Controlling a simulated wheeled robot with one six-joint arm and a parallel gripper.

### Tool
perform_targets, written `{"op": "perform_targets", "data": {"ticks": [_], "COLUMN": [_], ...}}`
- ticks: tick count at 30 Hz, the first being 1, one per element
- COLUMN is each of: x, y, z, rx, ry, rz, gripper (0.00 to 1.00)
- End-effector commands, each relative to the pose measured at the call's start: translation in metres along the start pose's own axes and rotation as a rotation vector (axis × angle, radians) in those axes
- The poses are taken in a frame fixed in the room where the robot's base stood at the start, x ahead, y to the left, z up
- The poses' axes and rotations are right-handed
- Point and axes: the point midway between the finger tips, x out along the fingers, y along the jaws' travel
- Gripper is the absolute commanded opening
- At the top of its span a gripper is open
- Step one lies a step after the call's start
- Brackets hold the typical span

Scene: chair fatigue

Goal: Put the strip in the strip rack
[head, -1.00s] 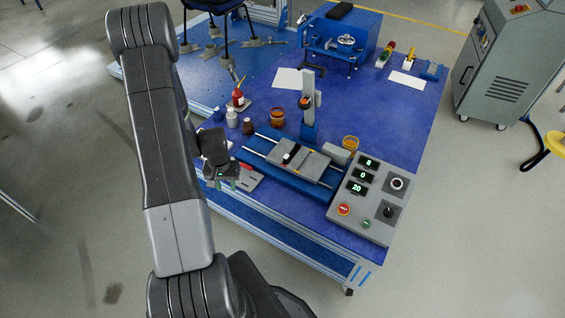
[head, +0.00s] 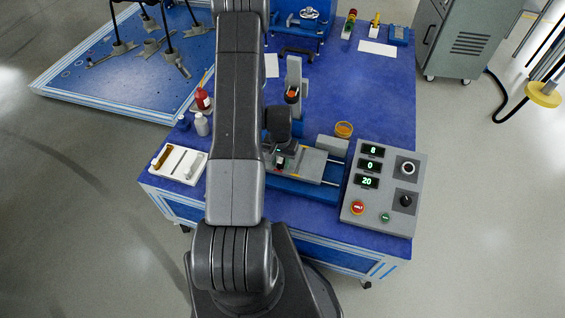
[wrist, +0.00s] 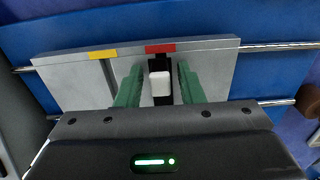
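A black strip with a white block (wrist: 160,85) on it lies in the red-marked slot of a grey slotted plate (wrist: 75,80), which may be the strip rack. A second, yellow-marked slot beside it looks empty. My gripper (wrist: 160,88) has its green fingers on either side of the white block in the wrist view, with small gaps showing on both sides. In the head view my gripper (head: 280,158) is low over the left part of the grey plate (head: 310,165), and my arm hides part of that area.
The plate sits on a blue base with metal rails (wrist: 280,46). A control box (head: 383,190) stands to its right and an upright post (head: 294,85) behind it. A white tray (head: 196,177) with a brown-handled item is at the left. An amber jar (head: 343,129) stands behind the plate.

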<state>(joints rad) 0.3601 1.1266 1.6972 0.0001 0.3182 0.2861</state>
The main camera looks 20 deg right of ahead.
Motion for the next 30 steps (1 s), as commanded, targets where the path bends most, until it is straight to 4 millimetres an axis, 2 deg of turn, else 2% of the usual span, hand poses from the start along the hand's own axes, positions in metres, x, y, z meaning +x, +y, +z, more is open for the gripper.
{"op": "perform_targets", "data": {"ticks": [8, 12, 13, 30], "x": [0.000, 0.000, 0.000, -0.014], "y": [0.000, 0.000, 0.000, 0.000], "z": [0.000, 0.000, 0.000, 0.000], "rx": [0.000, 0.000, 0.000, 0.000], "ry": [0.000, 0.000, 0.000, 0.001], "rz": [0.000, 0.000, 0.000, 0.000], "gripper": [0.33, 0.05, 0.03, 0.03]}}
